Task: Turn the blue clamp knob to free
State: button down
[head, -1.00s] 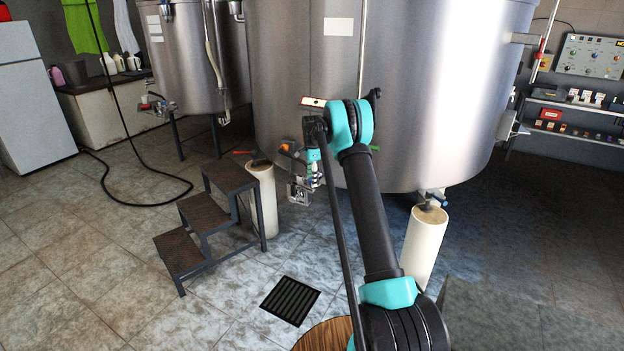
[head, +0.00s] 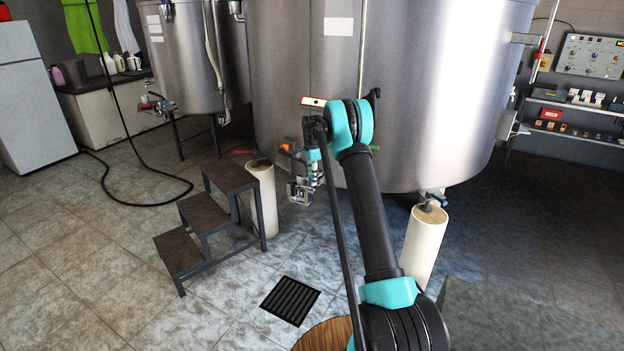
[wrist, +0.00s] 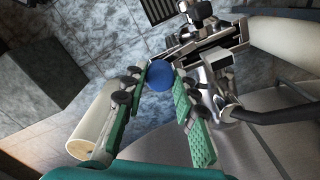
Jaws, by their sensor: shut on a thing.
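The blue clamp knob (wrist: 161,75) is a small round blue piece at the middle of the wrist view. My gripper (wrist: 164,73) has its two green, pad-lined fingers on either side of the knob, shut on it near the fingertips. Behind the knob, a metal valve and clamp assembly (wrist: 215,45) runs to the upper right. In the head view the metal fitting (head: 299,192) hangs low at the front of the big tank, beside the end of my arm. The knob cannot be made out there, hidden by distance and my wrist.
The large steel tank (head: 430,100) stands close behind my arm. A dark step stool (head: 195,222) and a cream-coloured pillar (head: 261,200) are left of the fitting; another pillar (head: 423,245) is to the right. A floor drain (head: 290,300) lies in front. The left floor is mostly clear.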

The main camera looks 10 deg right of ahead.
jog(key=n, duration=1.2)
jog(key=shift+n, duration=2.1)
jog(key=c, duration=1.2)
grip_release()
jog(key=shift+r, duration=0.1)
notch_tip(320, 180, up, 12)
jog(key=shift+f, duration=0.1)
